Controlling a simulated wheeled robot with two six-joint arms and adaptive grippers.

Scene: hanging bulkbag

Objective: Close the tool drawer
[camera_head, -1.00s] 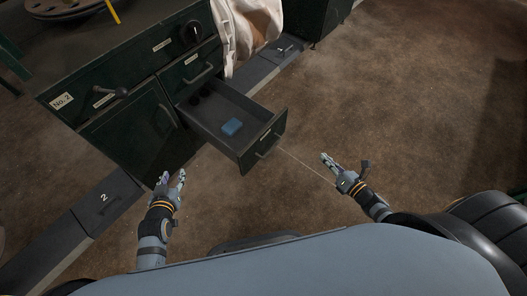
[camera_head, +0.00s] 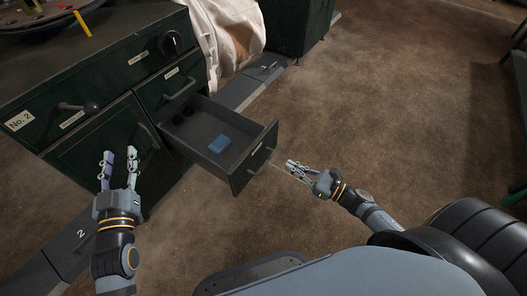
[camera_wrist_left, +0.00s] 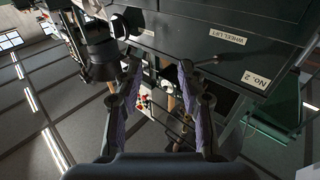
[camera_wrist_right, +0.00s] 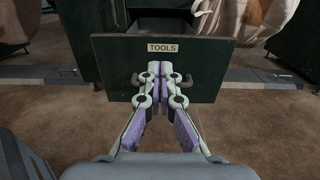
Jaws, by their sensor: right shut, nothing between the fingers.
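The tool drawer (camera_head: 216,140) is pulled out of the green cabinet (camera_head: 100,105). My left gripper (camera_head: 119,158) is open and empty, in front of the cabinet's lower door, left of the drawer.
A closed drawer (camera_head: 182,84) sits above the open one. A pale bag (camera_head: 232,40) hangs behind. The brown floor (camera_head: 380,90) to the right is clear.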

